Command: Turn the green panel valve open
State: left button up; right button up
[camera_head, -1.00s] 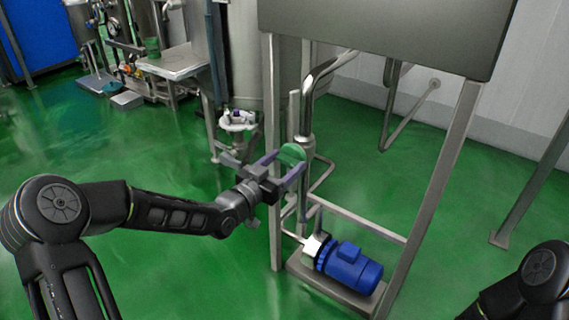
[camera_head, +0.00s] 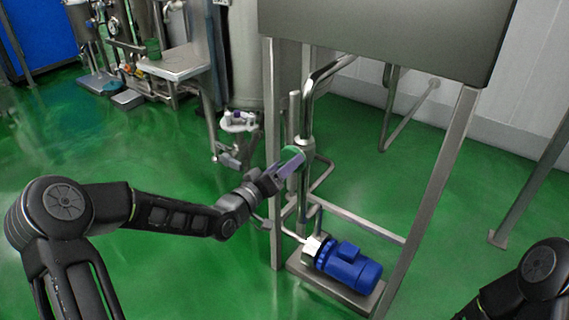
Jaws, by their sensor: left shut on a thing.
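The green panel valve (camera_head: 291,150) is a small round green knob on the steel pipework, below the steel tank panel. My left gripper (camera_head: 289,164) reaches in from the left and is shut on the valve. Its fingers cover much of the knob, so only the green upper edge shows. The gripper looks rolled, with one finger largely in front of the other. My right arm shows only as a dark link at the lower right corner, and its gripper is out of view.
A steel tank panel (camera_head: 385,38) hangs over the pipes on steel legs (camera_head: 432,200). A blue pump motor (camera_head: 348,266) sits on a base below the valve. A steel table (camera_head: 174,62) and machinery stand at the back left. The green floor in front is clear.

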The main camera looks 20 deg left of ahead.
pick_arm(q)
jog(key=shift+f+n+p, duration=0.1)
jog(key=shift+n+p, duration=1.4)
jog(key=shift+n, duration=3.6)
jog(key=o, duration=1.2)
jog(key=shift+o, duration=0.2)
jog(key=v, duration=0.7)
jog(key=shift+s+p, duration=0.35)
jog(key=shift+p, duration=0.1)
